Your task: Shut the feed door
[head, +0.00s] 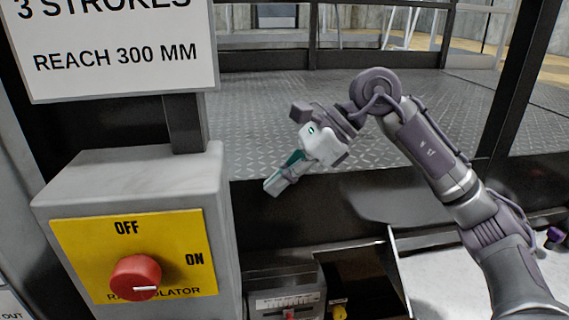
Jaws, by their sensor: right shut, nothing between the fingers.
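My right gripper (274,184) is shut and empty. It hangs in the middle of the head view, pointing down and left, right of the grey isolator box. My right arm comes in from the lower right. I cannot clearly make out the feed door. A dark recess with a slanted light-edged panel (397,272) shows below the gripper at the bottom, cut off by the frame. I cannot tell whether this panel is the door. My left gripper is not in view.
The isolator box (135,185) with a red knob (136,277) on a yellow plate stands at left. A white sign (118,55) is above it. A small gauge (287,303) sits at the bottom. A tread-plate platform (265,110) with dark posts lies behind.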

